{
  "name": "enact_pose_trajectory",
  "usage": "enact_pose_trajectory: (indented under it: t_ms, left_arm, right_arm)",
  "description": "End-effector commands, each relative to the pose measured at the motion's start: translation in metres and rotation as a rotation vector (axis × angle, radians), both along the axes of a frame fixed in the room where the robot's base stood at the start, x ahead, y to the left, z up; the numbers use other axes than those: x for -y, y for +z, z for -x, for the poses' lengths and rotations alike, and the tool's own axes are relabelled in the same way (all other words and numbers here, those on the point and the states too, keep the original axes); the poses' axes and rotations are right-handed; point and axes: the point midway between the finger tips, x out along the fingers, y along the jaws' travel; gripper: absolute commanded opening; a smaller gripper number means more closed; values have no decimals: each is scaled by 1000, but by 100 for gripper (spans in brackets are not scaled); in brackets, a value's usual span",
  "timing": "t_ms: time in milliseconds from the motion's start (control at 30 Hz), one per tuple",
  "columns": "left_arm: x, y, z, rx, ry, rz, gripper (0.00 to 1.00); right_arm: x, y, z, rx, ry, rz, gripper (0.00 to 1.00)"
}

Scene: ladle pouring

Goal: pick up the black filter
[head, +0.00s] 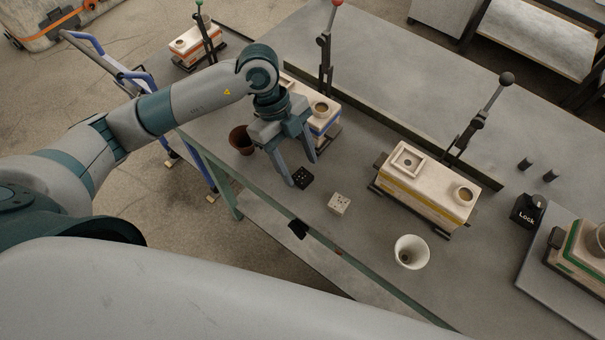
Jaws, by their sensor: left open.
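The right gripper is not in view.
A brown cup (241,140) stands left of my gripper. A white cup (411,252) stands near the front edge. A yellow-striped box (424,196) and a black Lock block (527,210) are further right.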

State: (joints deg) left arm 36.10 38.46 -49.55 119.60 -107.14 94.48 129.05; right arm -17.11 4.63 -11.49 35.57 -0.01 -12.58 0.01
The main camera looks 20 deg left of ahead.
Motion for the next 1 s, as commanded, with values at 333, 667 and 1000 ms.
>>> enact_pose_trajectory:
  t_ms: [333,667,1000]
  left_arm:
    - [9,-29,4,0,1,-1,53]
    - [9,-29,4,1,0,-1,53]
    - [9,-29,4,1,1,-1,10]
  right_arm:
    - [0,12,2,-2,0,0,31]
    - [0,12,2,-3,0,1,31]
    - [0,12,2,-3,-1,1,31]
